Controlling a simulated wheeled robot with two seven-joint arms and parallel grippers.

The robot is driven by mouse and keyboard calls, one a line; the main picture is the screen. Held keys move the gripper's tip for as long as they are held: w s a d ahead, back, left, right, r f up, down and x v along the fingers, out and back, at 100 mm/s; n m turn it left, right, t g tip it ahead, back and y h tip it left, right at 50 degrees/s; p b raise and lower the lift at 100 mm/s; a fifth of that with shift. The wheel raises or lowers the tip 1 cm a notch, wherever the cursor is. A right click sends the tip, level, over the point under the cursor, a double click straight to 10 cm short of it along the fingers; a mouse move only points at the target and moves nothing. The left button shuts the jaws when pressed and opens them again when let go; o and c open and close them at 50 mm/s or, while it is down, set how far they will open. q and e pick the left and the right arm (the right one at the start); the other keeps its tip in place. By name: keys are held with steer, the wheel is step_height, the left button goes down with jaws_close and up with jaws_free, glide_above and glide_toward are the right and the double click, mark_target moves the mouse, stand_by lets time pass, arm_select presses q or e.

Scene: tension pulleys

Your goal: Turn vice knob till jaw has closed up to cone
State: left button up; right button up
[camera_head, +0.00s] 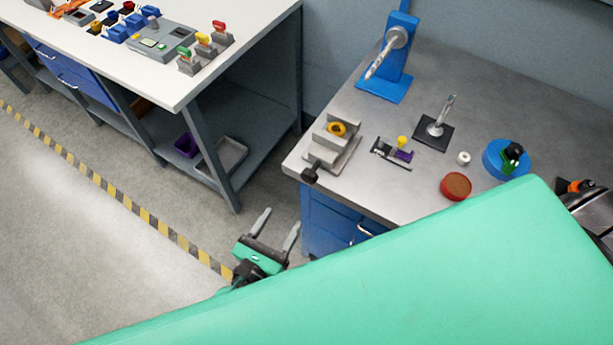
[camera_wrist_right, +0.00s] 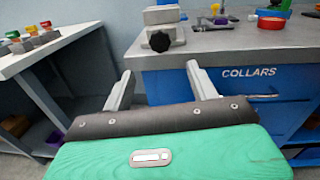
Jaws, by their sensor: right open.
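The grey vice (camera_head: 331,143) stands at the left front corner of the metal workbench. Its black knob (camera_head: 309,175) sticks out past the bench's front edge; the knob also shows in the right wrist view (camera_wrist_right: 159,41). A yellow-orange cone (camera_head: 337,129) with a dark centre sits at the vice's jaws; I cannot tell how wide the gap is. My right gripper (camera_head: 277,227) is open and empty, below and in front of the knob, apart from it. In the right wrist view its fingers (camera_wrist_right: 160,88) point toward the bench front, with the knob above and between them. My left gripper is not in view.
The metal bench (camera_head: 404,190) also holds a blue stand (camera_head: 385,85), a black-based post (camera_head: 434,132), a small purple-and-yellow device (camera_head: 393,153), a red dish (camera_head: 456,187) and a blue round tray (camera_head: 496,160). Blue drawers (camera_wrist_right: 225,95) lie below. A white table (camera_head: 170,90) stands left.

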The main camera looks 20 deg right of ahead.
mark_target(307, 180)
steer(key=p+x, duration=0.3)
steer(key=x, duration=0.9)
steer(key=shift+d, duration=0.15)
steer(key=shift+w+d, duration=0.35)
steer(key=shift+w, duration=0.05)
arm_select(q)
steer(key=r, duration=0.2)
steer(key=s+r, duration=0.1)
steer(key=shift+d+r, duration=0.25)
arm_select(e)
steer(key=shift+f, duration=0.1)
steer(key=c, duration=1)
